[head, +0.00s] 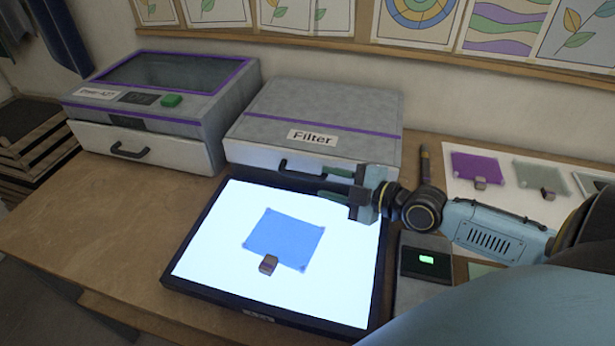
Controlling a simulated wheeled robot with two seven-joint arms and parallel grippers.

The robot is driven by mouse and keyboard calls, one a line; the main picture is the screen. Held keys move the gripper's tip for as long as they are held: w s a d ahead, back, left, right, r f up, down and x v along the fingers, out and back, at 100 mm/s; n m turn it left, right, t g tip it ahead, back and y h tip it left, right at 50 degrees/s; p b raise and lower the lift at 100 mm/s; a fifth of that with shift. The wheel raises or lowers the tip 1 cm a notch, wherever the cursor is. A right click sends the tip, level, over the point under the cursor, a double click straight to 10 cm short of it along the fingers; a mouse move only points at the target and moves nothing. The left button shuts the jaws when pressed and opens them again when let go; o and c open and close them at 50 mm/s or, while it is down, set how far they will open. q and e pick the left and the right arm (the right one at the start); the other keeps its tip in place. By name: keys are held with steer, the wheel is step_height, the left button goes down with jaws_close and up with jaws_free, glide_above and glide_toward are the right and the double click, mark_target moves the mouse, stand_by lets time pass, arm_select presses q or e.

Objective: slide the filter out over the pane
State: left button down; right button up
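The grey box labelled "Filter" (318,112) stands at the back of the table. Its white front drawer (250,156) looks shut and has a dark handle (290,172). The blue pane (285,238) lies flat on the lit white panel (215,265) in front of the box. A small grey-brown block (268,264) sits at the pane's near edge. My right gripper (328,183) reaches in from the right at the handle's right end. Its two fingers are apart, and I cannot tell whether they touch the handle. My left gripper is not in view.
A grey box with a dark window and green button (171,100) stands left of the filter box. A dark device with a green light (427,262) lies right of the panel. A white sheet with coloured samples (515,168) lies at the right. The table's left front is clear.

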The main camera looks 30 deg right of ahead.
mark_target(308, 177)
steer(key=shift+x, duration=3.3)
steer(key=shift+c, duration=0.4)
jaws_close()
